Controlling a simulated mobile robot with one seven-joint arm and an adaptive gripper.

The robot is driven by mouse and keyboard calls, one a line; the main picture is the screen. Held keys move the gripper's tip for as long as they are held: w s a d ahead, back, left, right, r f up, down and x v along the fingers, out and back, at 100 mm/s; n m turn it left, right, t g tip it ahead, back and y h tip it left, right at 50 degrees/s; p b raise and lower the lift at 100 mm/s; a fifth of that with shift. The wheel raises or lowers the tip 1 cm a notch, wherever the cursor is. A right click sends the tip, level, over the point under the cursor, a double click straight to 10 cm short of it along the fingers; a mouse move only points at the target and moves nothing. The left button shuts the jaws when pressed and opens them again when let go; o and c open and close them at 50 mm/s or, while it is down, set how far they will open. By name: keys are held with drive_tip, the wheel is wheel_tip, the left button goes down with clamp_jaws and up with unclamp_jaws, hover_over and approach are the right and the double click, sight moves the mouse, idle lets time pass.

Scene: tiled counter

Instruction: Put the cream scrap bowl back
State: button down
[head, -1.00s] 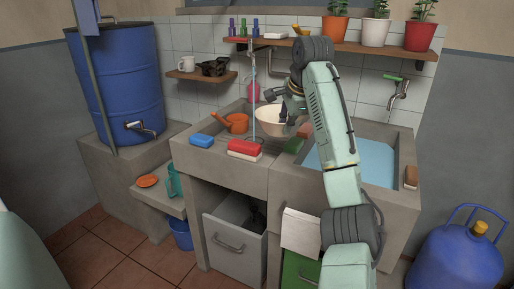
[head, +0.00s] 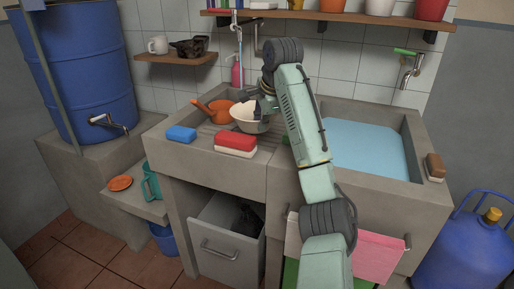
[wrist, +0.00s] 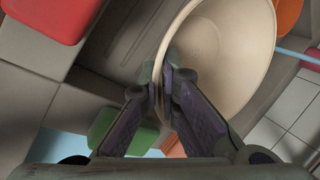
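The cream scrap bowl (head: 245,112) is over the ribbed drain area of the counter, right of the orange pot (head: 213,111). Its inside and rim fill the upper right of the wrist view (wrist: 235,55). My gripper (head: 262,106) is at the bowl's right side. In the wrist view my gripper (wrist: 166,84) is shut on the bowl's rim, one finger inside and one outside. The bowl looks roughly upright. I cannot tell whether its base touches the counter.
A red-and-white sponge (head: 235,144) and a blue sponge (head: 181,134) lie along the front edge. A green block (wrist: 116,130) is beside the gripper. A pink bottle (head: 236,73) stands behind the bowl. The water-filled basin (head: 365,140) is at right.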

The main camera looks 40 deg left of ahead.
drive_tip(key=shift+f, duration=3.6)
drive_tip(key=shift+f, duration=0.15)
drive_tip(key=c, duration=1.8)
unclamp_jaws()
